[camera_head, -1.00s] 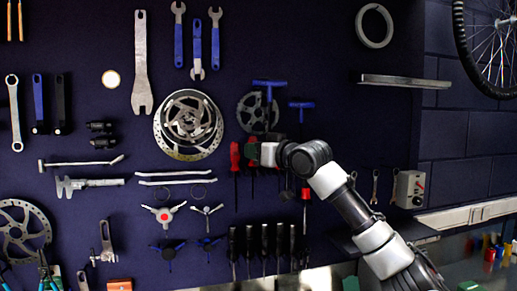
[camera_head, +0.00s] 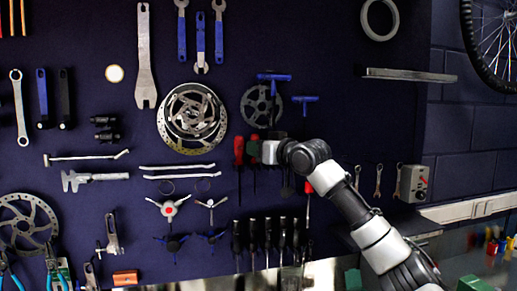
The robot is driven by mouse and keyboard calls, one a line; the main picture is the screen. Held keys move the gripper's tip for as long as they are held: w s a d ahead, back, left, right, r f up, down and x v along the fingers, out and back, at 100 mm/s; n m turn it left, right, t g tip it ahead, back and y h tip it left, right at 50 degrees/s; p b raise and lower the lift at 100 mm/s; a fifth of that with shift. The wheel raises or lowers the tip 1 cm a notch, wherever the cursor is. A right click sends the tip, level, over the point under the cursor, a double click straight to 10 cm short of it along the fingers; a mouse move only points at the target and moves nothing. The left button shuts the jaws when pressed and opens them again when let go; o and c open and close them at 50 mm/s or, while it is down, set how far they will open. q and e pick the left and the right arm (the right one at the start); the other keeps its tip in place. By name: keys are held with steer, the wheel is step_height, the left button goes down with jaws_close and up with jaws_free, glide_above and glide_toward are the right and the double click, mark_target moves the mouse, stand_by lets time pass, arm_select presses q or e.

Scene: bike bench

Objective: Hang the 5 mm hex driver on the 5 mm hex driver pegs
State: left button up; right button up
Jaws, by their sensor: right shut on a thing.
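My right gripper (camera_head: 258,151) is at the pegboard, in the row of hanging drivers below the dark chainring. It is shut on a driver, taken to be the 5 mm hex driver (camera_head: 254,147). The 5 mm pegs cannot be made out. My left gripper is not in view.
Blue T-handle keys (camera_head: 273,77) hang above, beside the chainring (camera_head: 260,107). A red handle (camera_head: 308,187) shows under my forearm. Several black-handled drivers (camera_head: 253,235) hang below. A brake rotor (camera_head: 192,118) hangs to the left. A narrow shelf (camera_head: 409,75) juts out at upper right.

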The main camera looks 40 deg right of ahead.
steer(key=o, duration=1.1)
steer(key=shift+c, duration=0.2)
steer(key=shift+s, duration=0.15)
steer(key=s+b, duration=0.6)
steer(key=s, duration=0.4)
steer(key=shift+s, duration=0.3)
steer(key=shift+d, duration=0.1)
